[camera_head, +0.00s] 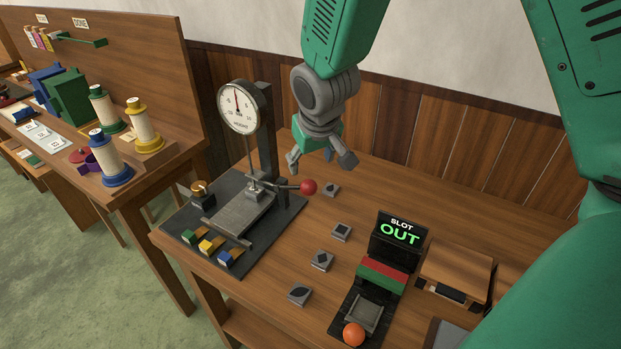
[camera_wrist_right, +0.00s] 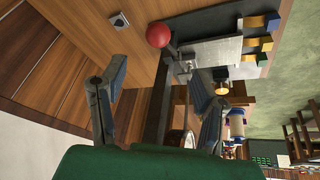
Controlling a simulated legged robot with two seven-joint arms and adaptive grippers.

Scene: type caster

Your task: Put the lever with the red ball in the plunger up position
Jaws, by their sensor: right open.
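The lever's red ball (camera_head: 309,187) sits at the right end of a short rod (camera_head: 285,186) on the gauge stand. The rod looks near level. The stand has a dark base (camera_head: 275,225), a grey plate and a round white dial (camera_head: 239,107) on a post. My right gripper (camera_head: 322,163) is open and empty above and slightly behind the ball, not touching it. In the right wrist view the red ball (camera_wrist_right: 158,35) lies beyond the open fingers (camera_wrist_right: 155,95). My left gripper is not in view.
Small grey tiles (camera_head: 322,261) lie right of the stand. A black device reading "SLOT OUT" (camera_head: 400,230) with an orange ball (camera_head: 354,334) stands at front right. Yellow, green and blue blocks (camera_head: 208,246) sit on the base's front. A side bench with spools (camera_head: 144,125) stands left.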

